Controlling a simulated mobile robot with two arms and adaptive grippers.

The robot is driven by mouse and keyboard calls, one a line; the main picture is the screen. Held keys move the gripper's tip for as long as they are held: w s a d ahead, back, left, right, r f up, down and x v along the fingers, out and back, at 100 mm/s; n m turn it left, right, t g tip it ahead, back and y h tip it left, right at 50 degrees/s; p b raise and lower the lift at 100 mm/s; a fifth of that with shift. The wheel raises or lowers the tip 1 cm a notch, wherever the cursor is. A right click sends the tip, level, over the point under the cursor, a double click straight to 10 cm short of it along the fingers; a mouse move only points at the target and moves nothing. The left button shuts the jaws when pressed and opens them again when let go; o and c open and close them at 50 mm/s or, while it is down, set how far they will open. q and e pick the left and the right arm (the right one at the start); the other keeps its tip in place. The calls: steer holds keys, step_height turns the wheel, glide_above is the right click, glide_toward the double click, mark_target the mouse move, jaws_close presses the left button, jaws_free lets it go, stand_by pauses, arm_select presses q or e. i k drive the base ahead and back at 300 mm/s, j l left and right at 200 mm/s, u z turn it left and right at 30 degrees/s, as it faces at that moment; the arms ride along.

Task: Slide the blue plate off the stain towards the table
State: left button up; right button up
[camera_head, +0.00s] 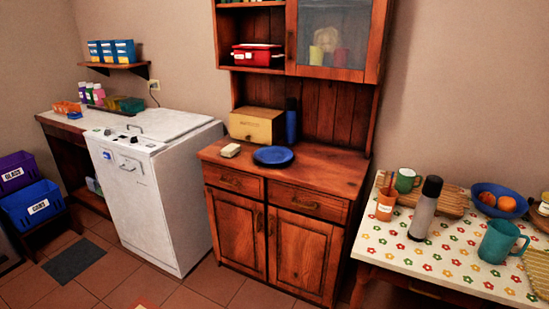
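A blue plate (273,156) lies on the wooden counter of the cabinet (327,172), near its front edge and about the middle of its width. No stain shows; anything beneath the plate is hidden. The table (384,245), covered with a flower-patterned cloth, stands to the right of the cabinet. Neither of my grippers is in view.
Counter right of the plate is clear. The table holds a bottle (425,209), teal jug (499,241) and blue bowl (481,189).

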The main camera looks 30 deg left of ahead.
mark_target(269, 154)
steer(key=i+j, duration=0.15)
steer(key=j, duration=0.2)
steer(key=i+j+z, duration=0.1)
steer(key=j, duration=0.25)
steer(key=i+j, duration=0.2)
steer(key=j, duration=0.15)
steer(key=i+j+z, duration=0.1)
steer(key=j, duration=0.25)
steer(key=i+j, duration=0.2)
steer(key=j, duration=0.15)
steer(key=i+j+z, duration=0.1)
steer(key=j, duration=0.3)
steer(key=i+j, duration=0.15)
steer(key=j, duration=0.2)
